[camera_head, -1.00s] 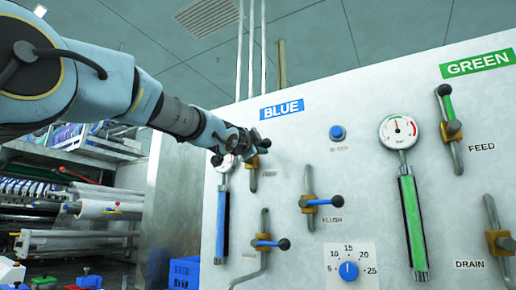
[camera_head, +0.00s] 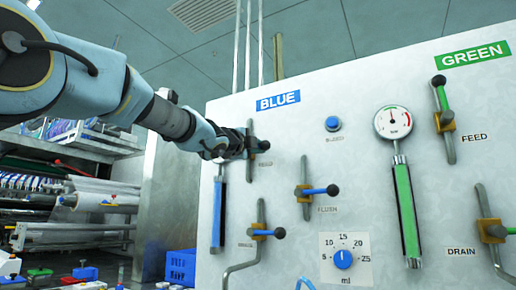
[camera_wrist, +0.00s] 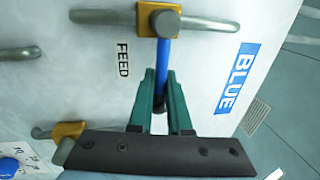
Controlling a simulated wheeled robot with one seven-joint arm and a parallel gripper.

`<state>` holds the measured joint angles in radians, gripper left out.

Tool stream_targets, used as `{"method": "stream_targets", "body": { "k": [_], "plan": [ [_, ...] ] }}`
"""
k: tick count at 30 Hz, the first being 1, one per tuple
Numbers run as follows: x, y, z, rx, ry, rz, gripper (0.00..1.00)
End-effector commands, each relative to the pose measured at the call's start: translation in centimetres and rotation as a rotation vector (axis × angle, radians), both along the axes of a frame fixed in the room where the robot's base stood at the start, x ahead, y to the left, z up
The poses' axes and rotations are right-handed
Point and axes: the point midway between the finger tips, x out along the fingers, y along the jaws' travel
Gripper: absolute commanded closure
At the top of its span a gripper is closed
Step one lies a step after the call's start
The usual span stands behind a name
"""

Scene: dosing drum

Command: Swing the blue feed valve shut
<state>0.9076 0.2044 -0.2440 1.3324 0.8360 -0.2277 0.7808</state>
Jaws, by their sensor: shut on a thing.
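The blue feed valve shows in the wrist view as a yellow body (camera_wrist: 158,20) on a grey pipe, with a blue lever (camera_wrist: 163,62) standing crosswise to that pipe. The FEED label is beside it. My gripper (camera_wrist: 161,96) is shut on the lever near its dark end knob, one green finger on each side. In the head view my gripper (camera_head: 254,145) is at the feed valve below the BLUE sign (camera_head: 278,101) and hides most of the valve and lever.
The blue flush valve (camera_head: 303,192) and blue drain valve (camera_head: 258,229) are below, with levers crosswise. A blue button (camera_head: 333,124), a dosing dial (camera_head: 343,259) and the green column's gauge (camera_head: 393,121) and feed valve (camera_head: 445,122) are to the right.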

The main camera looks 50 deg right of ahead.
Motion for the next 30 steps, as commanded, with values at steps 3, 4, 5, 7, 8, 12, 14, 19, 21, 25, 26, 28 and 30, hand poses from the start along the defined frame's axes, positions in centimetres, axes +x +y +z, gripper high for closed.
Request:
{"method": "stream_targets", "body": {
  "k": [3, 4, 5, 7, 8, 12, 14, 19, 21, 25, 26, 28, 30],
  "plan": [
    [-1.42, -0.44, -0.07, -0.002, -0.005, -0.025, 1.00],
    [-1.42, -0.44, -0.09, -0.001, -0.004, -0.025, 1.00],
    [-1.41, -0.44, -0.11, -0.001, -0.004, -0.025, 1.00],
    [-1.40, -0.47, -0.17, 0.000, -0.003, -0.025, 1.00],
    [-1.39, -0.48, -0.19, 0.000, -0.003, -0.025, 1.00],
    [-1.38, -0.49, -0.20, 0.000, -0.003, -0.025, 0.68],
    [-1.37, -0.49, -0.18, 0.000, -0.002, -0.025, 0.62],
    [-1.00, -0.41, -0.22, 0.001, 0.000, -0.018, 0.42],
    [-0.88, -0.39, -0.22, 0.001, 0.000, -0.016, 0.37],
    [-0.71, -0.34, -0.23, 0.002, 0.001, -0.013, 0.37],
    [-0.68, -0.34, -0.23, 0.002, 0.001, -0.013, 0.37],
    [-0.65, -0.24, -0.24, 0.002, 0.001, -0.012, 0.37],
    [-0.69, 0.07, -0.33, 0.002, 0.001, -0.011, 0.37]
  ]
}}
